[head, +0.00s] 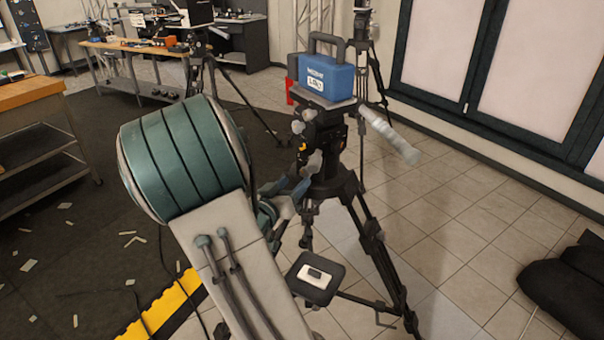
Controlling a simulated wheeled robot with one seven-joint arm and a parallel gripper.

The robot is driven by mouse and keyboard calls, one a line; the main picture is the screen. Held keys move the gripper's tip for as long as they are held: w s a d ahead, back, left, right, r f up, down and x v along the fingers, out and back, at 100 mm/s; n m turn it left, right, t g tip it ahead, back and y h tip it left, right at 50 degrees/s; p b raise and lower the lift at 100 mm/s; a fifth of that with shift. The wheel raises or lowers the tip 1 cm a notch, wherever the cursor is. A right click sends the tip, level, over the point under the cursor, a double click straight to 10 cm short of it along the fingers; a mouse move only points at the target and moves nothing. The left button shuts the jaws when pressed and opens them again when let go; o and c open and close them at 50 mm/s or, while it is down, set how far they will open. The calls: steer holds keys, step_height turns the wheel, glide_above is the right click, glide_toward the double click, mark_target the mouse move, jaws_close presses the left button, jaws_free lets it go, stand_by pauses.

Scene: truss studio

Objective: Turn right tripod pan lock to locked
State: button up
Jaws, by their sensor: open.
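The tripod (372,250) stands on the tiled floor right of centre, with a black fluid head (325,130) on top. A blue box (326,78) with a grey handle sits on the head. Small pale knobs (298,127) show on the head's left side, and I cannot tell which one is the pan lock or how it is set. My gripper (290,190) is just left of the base of the head, small and partly hidden by my arm. It is open, and nothing shows held in it. I cannot tell whether it touches a knob.
A pale pan handle (390,135) sticks out right of the head. A black pad with a small white device (317,278) is low between the legs. Another tripod (362,30) stands behind. A black bag (565,285) lies at right. Tiled floor between is clear.

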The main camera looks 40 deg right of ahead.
mark_target(304, 172)
steer(key=x, duration=0.5)
steer(key=shift+w+d, duration=0.1)
steer(key=shift+d, duration=0.05)
steer(key=c, duration=1)
